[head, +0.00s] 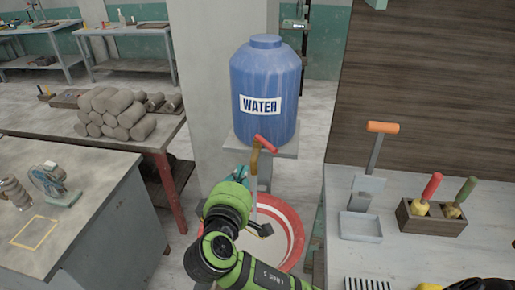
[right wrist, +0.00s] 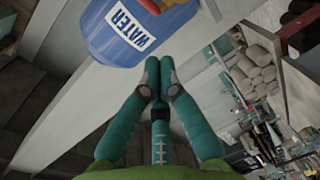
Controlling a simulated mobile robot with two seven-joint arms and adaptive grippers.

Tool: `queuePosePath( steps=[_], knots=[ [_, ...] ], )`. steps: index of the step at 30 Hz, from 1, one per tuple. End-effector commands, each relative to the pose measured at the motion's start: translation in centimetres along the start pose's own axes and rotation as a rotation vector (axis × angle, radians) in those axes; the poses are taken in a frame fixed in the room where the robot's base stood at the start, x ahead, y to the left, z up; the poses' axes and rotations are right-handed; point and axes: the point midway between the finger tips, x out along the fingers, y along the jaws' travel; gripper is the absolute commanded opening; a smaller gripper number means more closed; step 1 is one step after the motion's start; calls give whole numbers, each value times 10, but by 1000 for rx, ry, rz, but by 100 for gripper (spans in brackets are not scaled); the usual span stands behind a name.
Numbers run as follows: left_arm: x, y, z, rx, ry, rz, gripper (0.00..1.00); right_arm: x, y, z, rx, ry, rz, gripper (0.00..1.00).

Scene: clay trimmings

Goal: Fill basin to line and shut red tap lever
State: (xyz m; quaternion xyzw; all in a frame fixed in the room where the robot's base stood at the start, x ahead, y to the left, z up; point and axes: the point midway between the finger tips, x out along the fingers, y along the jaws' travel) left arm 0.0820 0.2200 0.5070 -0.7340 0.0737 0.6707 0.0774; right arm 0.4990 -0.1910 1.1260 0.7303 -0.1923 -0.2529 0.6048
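A blue water tank (head: 265,90) labelled WATER stands on a grey shelf. Its brass tap (head: 254,162) has a red lever (head: 267,144) slanting down to the right. A pale vertical stream (head: 253,188) shows below the tap. A red-rimmed basin (head: 293,222) sits underneath; my right arm hides part of it, and I cannot make out its fill line or water level. My right gripper (head: 240,174) is left of the tap, apart from the lever. In the right wrist view its teal fingers (right wrist: 159,64) are together and empty, with the tank (right wrist: 125,35) beyond. My left gripper is out of view.
A workbench (head: 100,165) with stacked clay logs (head: 125,112) stands left of the tank. A grey table (head: 50,235) is at near left.

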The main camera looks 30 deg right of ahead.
Motion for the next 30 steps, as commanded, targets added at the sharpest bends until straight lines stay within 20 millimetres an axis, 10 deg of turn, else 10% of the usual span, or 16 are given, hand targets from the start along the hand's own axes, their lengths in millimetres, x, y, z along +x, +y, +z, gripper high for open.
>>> queuePosePath(
  steps=[5,12,30],
  knots=[
    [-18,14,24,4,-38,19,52,40,5,0,-6,-3,4,0],
    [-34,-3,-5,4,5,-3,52,83,4,10,-6,-4,1,0],
    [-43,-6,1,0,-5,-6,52,102,0,28,0,0,0,0]
  ],
)
